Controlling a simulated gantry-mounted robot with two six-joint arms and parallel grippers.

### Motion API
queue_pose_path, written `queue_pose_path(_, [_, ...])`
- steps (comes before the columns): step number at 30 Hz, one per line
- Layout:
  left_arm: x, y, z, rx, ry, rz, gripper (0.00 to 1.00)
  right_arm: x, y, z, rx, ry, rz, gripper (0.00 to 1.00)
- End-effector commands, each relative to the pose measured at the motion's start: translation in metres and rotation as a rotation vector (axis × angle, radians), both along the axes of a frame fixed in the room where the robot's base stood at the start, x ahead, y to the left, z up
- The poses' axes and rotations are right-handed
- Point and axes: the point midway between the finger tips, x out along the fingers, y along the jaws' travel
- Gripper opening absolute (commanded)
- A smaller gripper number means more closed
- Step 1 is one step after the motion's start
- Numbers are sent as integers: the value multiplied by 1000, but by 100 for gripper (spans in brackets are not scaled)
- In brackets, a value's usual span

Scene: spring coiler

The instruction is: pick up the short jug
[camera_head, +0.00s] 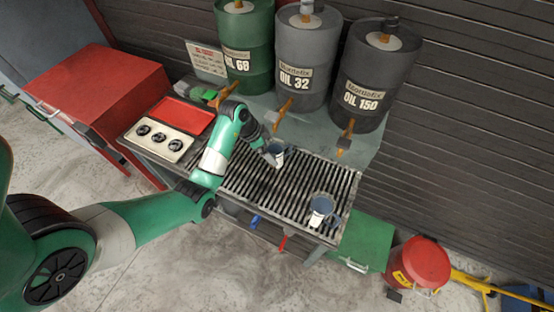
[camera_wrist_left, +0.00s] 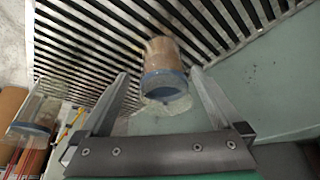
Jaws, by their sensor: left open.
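One jug (camera_head: 277,150) stands on the slatted grate near its back edge, at my left gripper. In the left wrist view this jug (camera_wrist_left: 165,60) has a brownish body and a blue band at its rim, and it shows between the two fingertips. My left gripper (camera_wrist_left: 160,76) is open, with a finger on each side of it; I cannot tell whether they touch it. A second jug (camera_head: 321,208) stands at the grate's front right. It shows at the left edge of the wrist view (camera_wrist_left: 38,115) as clear with a blue band. Which jug is shorter is hard to tell.
Several oil drums (camera_head: 308,60) stand behind the grate (camera_head: 250,185), with orange-handled taps reaching towards it. A red tray (camera_head: 182,116) and a panel with round black parts (camera_head: 158,140) lie left. A red cabinet (camera_head: 95,85) is further left. A red can (camera_head: 420,262) stands right.

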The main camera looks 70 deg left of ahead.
Motion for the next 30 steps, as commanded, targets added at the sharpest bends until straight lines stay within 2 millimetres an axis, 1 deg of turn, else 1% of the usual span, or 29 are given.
queue_pose_path(1, [1,0,-4,0,0,-1,100,0,0,-3,0,0,0,50])
queue_pose_path(5, [3,0,-5,1,0,-1,100,0,0,-3,0,0,0,50])
queue_pose_path(8, [7,1,-19,0,0,-1,100,0,0,-14,0,0,0,50])
queue_pose_path(11, [13,2,-38,0,1,-1,100,0,0,-29,0,0,0,50])
queue_pose_path(15, [21,1,-52,0,0,-1,100,0,0,-37,0,0,0,50])
queue_pose_path(22, [22,1,-51,1,-2,-1,100,0,0,-35,0,0,0,50])
queue_pose_path(23, [22,1,-51,1,-2,-1,98,0,0,-35,0,0,0,50])
queue_pose_path(24, [22,1,-51,1,-2,-1,91,0,0,-35,0,0,0,50])
queue_pose_path(26, [22,1,-51,1,-1,-1,80,0,0,-35,0,0,0,50])
queue_pose_path(30, [22,1,-51,1,-1,-1,55,0,0,-35,0,0,0,50])
